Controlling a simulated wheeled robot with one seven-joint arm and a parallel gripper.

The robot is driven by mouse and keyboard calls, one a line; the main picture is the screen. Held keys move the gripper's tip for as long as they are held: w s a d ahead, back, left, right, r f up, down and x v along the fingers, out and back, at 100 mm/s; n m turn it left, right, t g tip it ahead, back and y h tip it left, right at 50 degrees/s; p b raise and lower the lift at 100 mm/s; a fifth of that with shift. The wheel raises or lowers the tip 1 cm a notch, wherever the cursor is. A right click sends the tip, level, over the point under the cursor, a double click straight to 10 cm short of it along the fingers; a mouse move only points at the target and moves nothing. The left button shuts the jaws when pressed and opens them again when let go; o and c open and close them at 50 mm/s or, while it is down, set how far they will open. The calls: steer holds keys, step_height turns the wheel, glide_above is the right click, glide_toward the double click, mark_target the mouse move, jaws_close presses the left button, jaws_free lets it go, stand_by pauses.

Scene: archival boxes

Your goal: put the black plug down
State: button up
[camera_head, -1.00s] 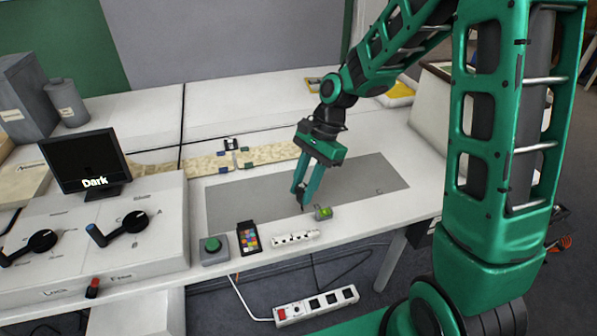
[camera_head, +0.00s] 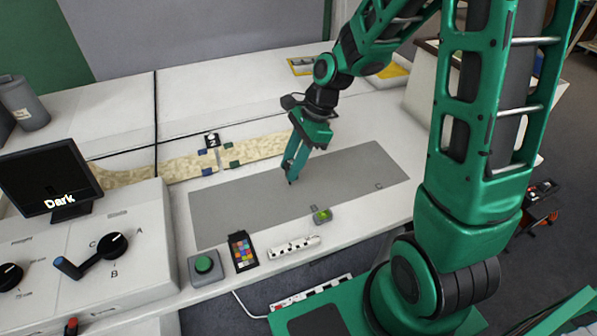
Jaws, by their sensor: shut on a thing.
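My gripper (camera_head: 289,174) points down over the grey mat (camera_head: 345,180), left of the mat's middle. Its fingers are shut on the black plug (camera_head: 290,183), which shows only as a tiny dark tip at the fingertips. Most of the plug is hidden by the fingers. I cannot tell whether its tip touches the mat or hangs just above it.
A small green-topped block (camera_head: 322,216), a white power strip (camera_head: 294,246), a colour chart (camera_head: 242,251) and a green button box (camera_head: 205,267) line the front edge. A beige strip (camera_head: 262,147) lies behind the mat. The mat's right half is mostly clear.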

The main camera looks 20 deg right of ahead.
steer(key=w+d+f, duration=0.1)
steer(key=d+f, duration=0.1)
steer(key=w+d+f, duration=0.1)
steer(key=d, duration=0.1)
steer(key=shift+w, duration=0.3)
steer(key=shift+f, duration=1.9)
steer(key=o, duration=1.2)
steer(key=shift+f, duration=0.1)
steer(key=shift+c, duration=0.2)
steer(key=v, duration=1.2)
